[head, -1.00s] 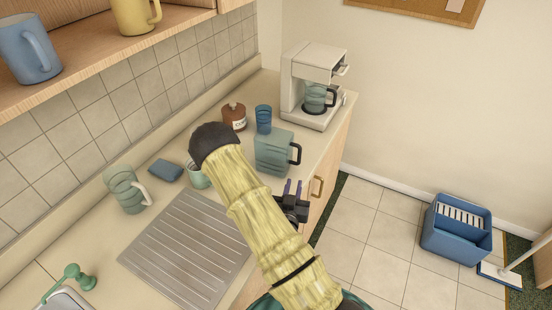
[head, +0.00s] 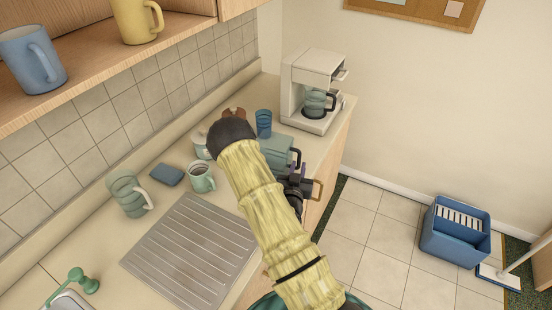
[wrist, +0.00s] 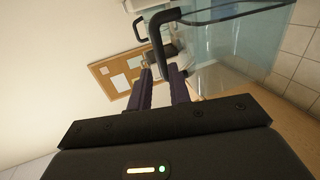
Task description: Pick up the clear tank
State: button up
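The clear tank (head: 278,150) is a see-through teal block-shaped container with a black handle on its right side. It stands on the counter near the front edge, partly hidden behind my arm.
A white coffee maker (head: 311,75) with a carafe and a blue tumbler (head: 263,123) stand behind the tank. A green mug (head: 202,178), a ribbed pitcher (head: 126,194) and a drain board (head: 190,250) are left. A blue bin (head: 455,245) stands on the floor.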

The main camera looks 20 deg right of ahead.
aim_at(299, 158)
jog(key=shift+w+d+r+p, duration=0.25)
jog(key=shift+w+p, duration=0.1)
jog(key=shift+p, duration=0.1)
jog(key=p+x, duration=0.2)
jog(key=x, duration=0.1)
jog(key=shift+w+r, duration=0.15)
jog(key=shift+r, duration=0.1)
jog(key=shift+w+d+f, duration=0.15)
jog(key=shift+w+d, duration=0.15)
jog(key=shift+w, duration=0.15)
grip_shut()
